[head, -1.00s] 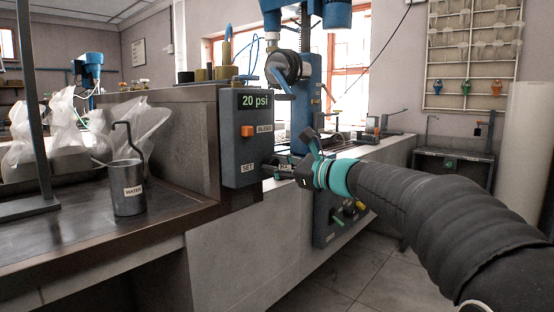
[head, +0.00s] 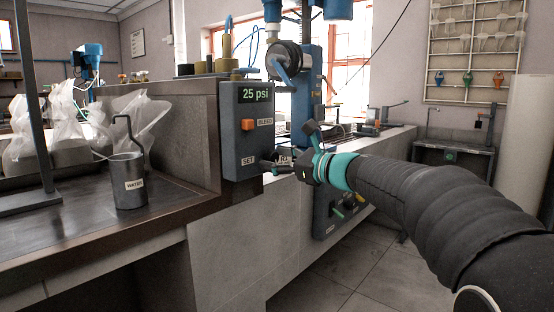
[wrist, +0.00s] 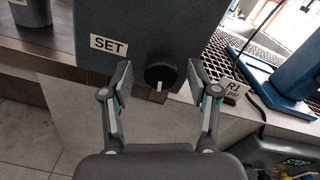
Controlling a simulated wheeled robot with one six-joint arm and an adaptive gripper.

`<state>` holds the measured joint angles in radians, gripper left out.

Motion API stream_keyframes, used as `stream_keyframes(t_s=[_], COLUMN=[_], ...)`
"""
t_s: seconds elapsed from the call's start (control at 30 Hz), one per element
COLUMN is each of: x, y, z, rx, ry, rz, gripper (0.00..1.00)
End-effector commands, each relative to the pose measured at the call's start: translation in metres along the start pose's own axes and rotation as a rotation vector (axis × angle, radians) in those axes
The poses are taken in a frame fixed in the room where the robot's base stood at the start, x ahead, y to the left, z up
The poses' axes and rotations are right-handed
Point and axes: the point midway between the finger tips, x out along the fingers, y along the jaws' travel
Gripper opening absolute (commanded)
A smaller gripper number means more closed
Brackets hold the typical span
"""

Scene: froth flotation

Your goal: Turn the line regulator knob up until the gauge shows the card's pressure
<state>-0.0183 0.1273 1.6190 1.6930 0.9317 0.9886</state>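The regulator box (head: 247,145) is dark grey, with a lit green display (head: 255,93) reading 25 psi. Its black knob (wrist: 160,73), with a white pointer mark facing down the picture, sits beside the SET label (wrist: 108,46) in the wrist view. My gripper (wrist: 158,80) is open, with one finger on each side of the knob and a visible gap to each. In the head view my gripper (head: 300,163) is at the box's lower right. A white card (wrist: 233,89) shows "R1" and "psi"; a finger partly covers it, and no pressure number is readable.
An orange button (head: 247,124) sits by the BLEED label on the box. A metal WATER cup (head: 129,182) stands on the bench at left. A blue machine column (head: 306,110) rises behind the box. The floor (head: 345,285) at lower middle is clear.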

Motion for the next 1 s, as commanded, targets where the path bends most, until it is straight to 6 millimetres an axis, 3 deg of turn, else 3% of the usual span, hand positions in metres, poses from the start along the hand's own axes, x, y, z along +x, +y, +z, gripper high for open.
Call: stream_keyframes(t_s=[0.33,0.8,1.0], x=[-0.013,-0.098,-0.116], y=[-0.001,-0.001,0.0], z=[0.001,0.0,0.0], rx=[-0.002,-0.001,-0.001], ry=[-0.001,0.001,0.0], rz=[-0.003,-0.003,-0.001], gripper=[0.6,0.6,0.6])
